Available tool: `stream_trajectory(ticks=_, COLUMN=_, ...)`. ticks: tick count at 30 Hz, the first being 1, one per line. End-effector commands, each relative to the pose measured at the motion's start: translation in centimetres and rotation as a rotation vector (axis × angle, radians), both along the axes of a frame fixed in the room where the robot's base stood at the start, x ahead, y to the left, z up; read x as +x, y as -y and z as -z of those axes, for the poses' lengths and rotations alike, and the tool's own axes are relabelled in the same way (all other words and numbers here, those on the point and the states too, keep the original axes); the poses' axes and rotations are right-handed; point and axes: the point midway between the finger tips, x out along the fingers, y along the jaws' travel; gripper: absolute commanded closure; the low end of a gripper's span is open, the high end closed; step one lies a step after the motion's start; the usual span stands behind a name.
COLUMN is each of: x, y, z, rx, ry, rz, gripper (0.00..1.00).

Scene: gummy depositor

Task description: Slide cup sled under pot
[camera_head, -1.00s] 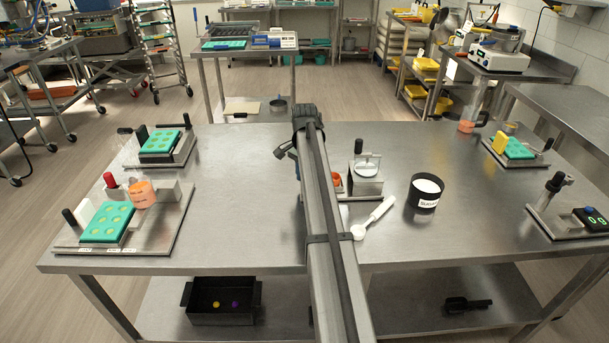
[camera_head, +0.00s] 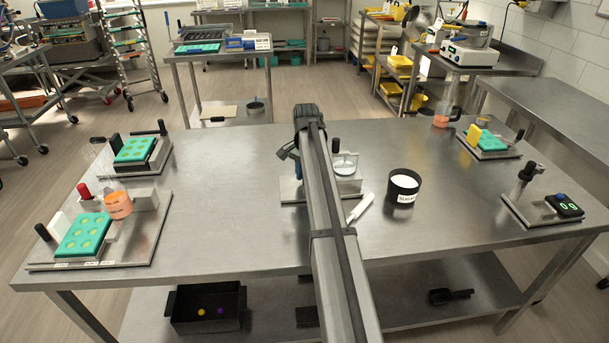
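A silver pot (camera_head: 346,167) with a pale round top and a black upright handle (camera_head: 336,143) stands on a metal base plate (camera_head: 291,189) at the middle of the table. My arm (camera_head: 335,240) crosses in front of this station and covers its left part. The cup sled cannot be made out; that part of the station is behind my arm. The far end of my arm is a dark joint (camera_head: 308,115) above the table.
Left are two stations with green moulds (camera_head: 84,235) and an orange-filled beaker (camera_head: 118,205).

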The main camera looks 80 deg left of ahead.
Motion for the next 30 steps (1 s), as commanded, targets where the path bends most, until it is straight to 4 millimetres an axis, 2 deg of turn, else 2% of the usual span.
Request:
stream_trajectory(ticks=4, x=0.0, y=0.0, z=0.0, rx=0.0, ry=0.0, rz=0.0, gripper=0.51)
stream_trajectory(ticks=14, x=0.0, y=0.0, z=-0.5, rx=0.0, ry=0.0, rz=0.0, gripper=0.51)
stream_trajectory(ticks=20, x=0.0, y=-0.1, z=-3.3, rx=0.003, ry=0.0, rz=0.0, gripper=0.51)
stream_trajectory(ticks=30, x=0.0, y=-0.1, z=-9.9, rx=0.002, ry=0.001, rz=0.0, gripper=0.51)
